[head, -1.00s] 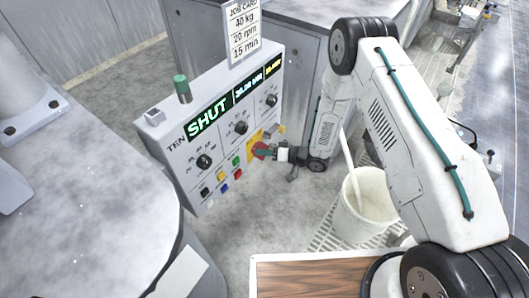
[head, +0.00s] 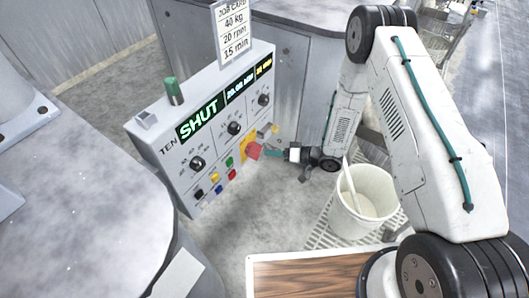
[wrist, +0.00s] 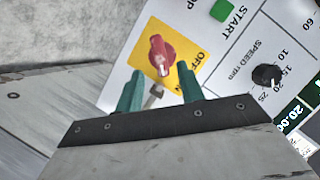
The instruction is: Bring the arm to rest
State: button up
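My gripper (head: 273,153) is in front of the control panel (head: 180,150), beside the red rotary switch (head: 254,150). In the wrist view the two green fingers of my gripper (wrist: 161,80) stand apart with nothing held between them. The red switch (wrist: 162,55) sits on its yellow plate (wrist: 185,45) just beyond the fingertips, and a gap shows. A small grey metal piece (wrist: 153,95) shows between the fingers, lower on the panel side. My arm is bent, with its elbow high at the right of the head view.
The panel display (head: 200,122) reads SHUT. A job card (head: 235,32) stands above it. A white bucket (head: 366,215) with a stick stands on a grating under my arm. A wooden-topped surface (head: 310,275) is at the front. A large round grey platen (head: 80,190) lies at left.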

jog(key=shift+s+d+r, duration=0.2)
jog(key=shift+d, duration=0.3)
